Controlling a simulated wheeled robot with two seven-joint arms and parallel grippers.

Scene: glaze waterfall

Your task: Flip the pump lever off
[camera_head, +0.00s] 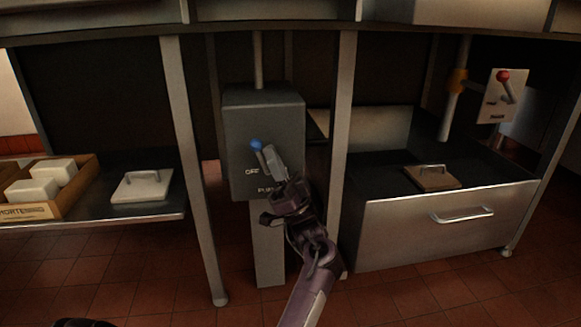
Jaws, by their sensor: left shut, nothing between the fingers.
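The pump lever has a blue knob (256,144) and stands on the front of a grey pump box (262,105). The knob points up and to the left. A white "OFF" label shows on the box, left of the lever, and partly covered lettering shows below. My left gripper (269,152) is shut and empty. Its fingers are in front of the box, just right of the knob, and cover part of the lever. I cannot tell whether they touch it.
A second panel with a red-knobbed lever (503,76) is at the upper right. A steel drawer unit (405,228) with a brown lidded hatch (432,177) stands right. A wooden crate (84,170) of white blocks and a white handled plate (142,186) are left. Metal posts flank the pump box.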

